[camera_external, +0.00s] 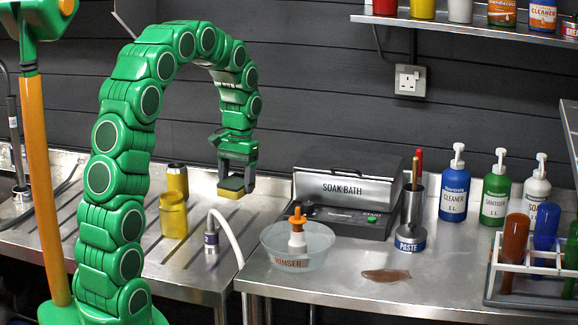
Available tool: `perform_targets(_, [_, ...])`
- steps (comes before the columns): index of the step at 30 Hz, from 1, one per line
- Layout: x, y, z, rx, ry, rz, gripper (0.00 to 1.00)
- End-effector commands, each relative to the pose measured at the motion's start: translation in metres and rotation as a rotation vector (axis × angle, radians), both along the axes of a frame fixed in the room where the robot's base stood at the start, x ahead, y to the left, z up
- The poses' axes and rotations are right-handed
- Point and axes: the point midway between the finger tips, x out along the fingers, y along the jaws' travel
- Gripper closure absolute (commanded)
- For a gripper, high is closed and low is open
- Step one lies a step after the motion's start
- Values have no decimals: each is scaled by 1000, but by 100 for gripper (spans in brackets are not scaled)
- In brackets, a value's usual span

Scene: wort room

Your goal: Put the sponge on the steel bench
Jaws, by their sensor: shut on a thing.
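The sponge (231,188) is a small block, yellow with a dark layer. My gripper (236,172) points down and is shut on it, holding it in the air in front of the dark wall. It appears above the ribbed steel drainer, left of the soak bath. The steel bench (340,293) has a flat top at the front right, with a brown wet patch (387,275) on it. The exact height of the sponge above the surface cannot be told from this one view.
A clear rinser bowl (322,250), soak bath (343,190), paste tin (411,240) and pump bottles (455,185) stand on the bench. A bottle rack (500,285) fills its right end. Yellow jars (173,215) and a white hose (228,230) are at left. Bench around the patch is clear.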

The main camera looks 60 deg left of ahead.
Motion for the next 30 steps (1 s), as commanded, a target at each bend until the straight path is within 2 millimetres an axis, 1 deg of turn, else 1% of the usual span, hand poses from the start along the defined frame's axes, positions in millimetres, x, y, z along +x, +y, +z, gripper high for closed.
perform_targets(1, [-14,10,0,0,0,17,57])
perform_targets(3, [-33,22,-1,0,0,31,57])
perform_targets(9, [-86,49,-3,2,-1,71,57])
perform_targets(12, [-113,59,-4,-1,1,90,57])
perform_targets(21, [-192,79,-8,1,-2,142,57])
perform_targets(24, [-219,81,-10,-1,1,157,57])
perform_targets(30, [-265,83,-13,-2,2,183,57])
